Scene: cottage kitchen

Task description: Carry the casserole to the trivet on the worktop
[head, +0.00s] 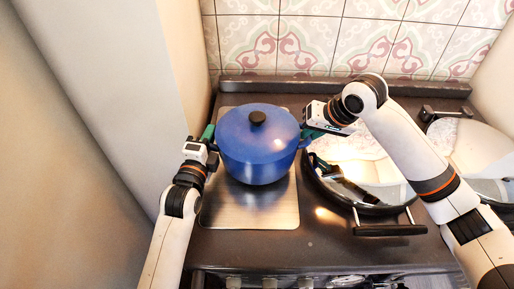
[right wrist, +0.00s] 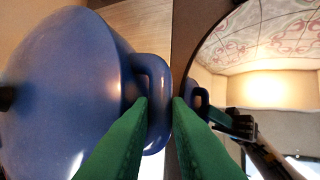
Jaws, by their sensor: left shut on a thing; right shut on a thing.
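The casserole (head: 258,155) is a blue lidded pot with a dark knob, level at the left of the range top, over a shiny metal plate (head: 225,212). I cannot tell whether it touches the plate. My left gripper (head: 209,137) is shut at its left handle, which is mostly hidden. My right gripper (head: 309,134) is shut on its right handle; in the right wrist view the green fingertips (right wrist: 163,103) lie either side of the blue handle loop (right wrist: 160,75), beside the casserole's body (right wrist: 65,90). I see no trivet in either view.
A round mirror-like hob lid (head: 365,165) with a bar handle (head: 390,230) lies just right of the casserole, under my right arm. A second lid (head: 475,150) is further right. A wall (head: 150,80) stands close on the left, and a tiled wall (head: 330,40) behind.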

